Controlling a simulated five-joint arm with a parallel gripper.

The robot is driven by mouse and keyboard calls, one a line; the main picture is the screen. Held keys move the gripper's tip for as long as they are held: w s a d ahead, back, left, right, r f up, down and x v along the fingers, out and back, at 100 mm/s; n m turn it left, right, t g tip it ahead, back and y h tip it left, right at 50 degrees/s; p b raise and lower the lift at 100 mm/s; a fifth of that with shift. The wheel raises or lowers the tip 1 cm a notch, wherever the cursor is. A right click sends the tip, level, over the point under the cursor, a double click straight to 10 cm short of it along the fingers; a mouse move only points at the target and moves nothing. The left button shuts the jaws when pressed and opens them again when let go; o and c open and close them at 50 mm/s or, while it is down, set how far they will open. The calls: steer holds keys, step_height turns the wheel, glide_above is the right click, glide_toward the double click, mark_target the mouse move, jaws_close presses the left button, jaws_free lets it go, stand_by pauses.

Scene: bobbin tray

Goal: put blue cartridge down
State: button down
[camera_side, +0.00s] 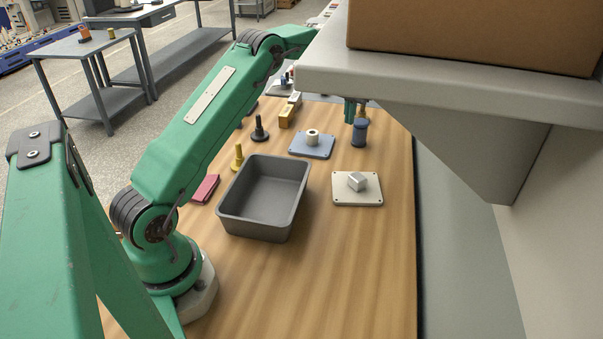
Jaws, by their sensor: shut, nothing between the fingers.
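The blue cartridge (359,134) stands upright on the wooden table, near its right edge. My gripper (350,112) shows only in part, just above and behind the cartridge in the picture; the shelf hides the wrist above it. It is shut and holds nothing. Whether its fingertips touch the cartridge's top cannot be told from here. A brownish piece (362,112) shows beside the fingers, too small to make out.
A blue-grey plate (322,153) with a cream ring lies left of the cartridge. A pale plate (345,197) with a silver block and a grey bin (240,223) are nearer. Black and yellow pegs stand left. A grey shelf (430,78) overhangs the right side.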

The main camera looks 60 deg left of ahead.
mark_target(356, 147)
steer(key=shift+s+d+f, duration=0.1)
steer(key=shift+s+d, duration=0.05)
steer(key=shift+d, duration=0.05)
steer(key=shift+f, duration=0.15)
step_height(356, 147, down, 9)
steer(key=shift+f, duration=0.2)
steer(key=shift+w+f, duration=0.2)
steer(key=shift+w+a, duration=0.35)
steer(key=shift+w, duration=0.45)
steer(key=shift+w+a, duration=0.3)
steer(key=shift+w, duration=0.45)
steer(key=shift+w, duration=0.2)
steer(key=shift+w+a, duration=0.35)
steer(key=shift+w, duration=0.4)
steer(key=shift+w, duration=0.1)
